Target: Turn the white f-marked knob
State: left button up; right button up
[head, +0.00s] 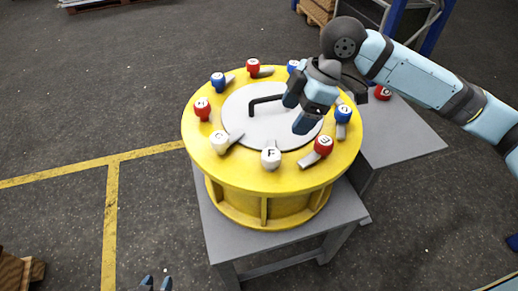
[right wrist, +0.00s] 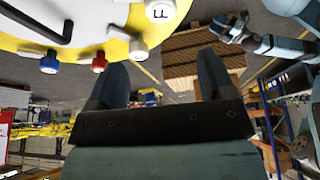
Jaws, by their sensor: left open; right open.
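The white f-marked knob (head: 270,157) stands on the near side of the yellow round housing (head: 262,184), in front of the grey centre plate. It also shows at the top edge of the right wrist view (right wrist: 160,9), partly cut off. My right gripper (head: 297,112) is open and empty above the right part of the plate, behind and to the right of this knob. In the right wrist view its two fingers (right wrist: 160,85) are spread with nothing between them. My left gripper (head: 157,284) is open at the bottom edge, only its fingertips showing, well away from the housing.
Other knobs ring the housing: white G (head: 219,140) on the left, red B (head: 323,145) and a blue one (head: 343,113) on the right. A black bent handle (head: 264,101) lies on the plate. A grey table (head: 212,224) carries the housing.

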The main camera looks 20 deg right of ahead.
aim_at(272, 154)
jog(key=x, duration=1.3)
jog(key=shift+s+d+f+b, duration=0.1)
jog(key=shift+f+b, duration=0.15)
jog(key=shift+b, duration=0.05)
jog(key=c, duration=0.9)
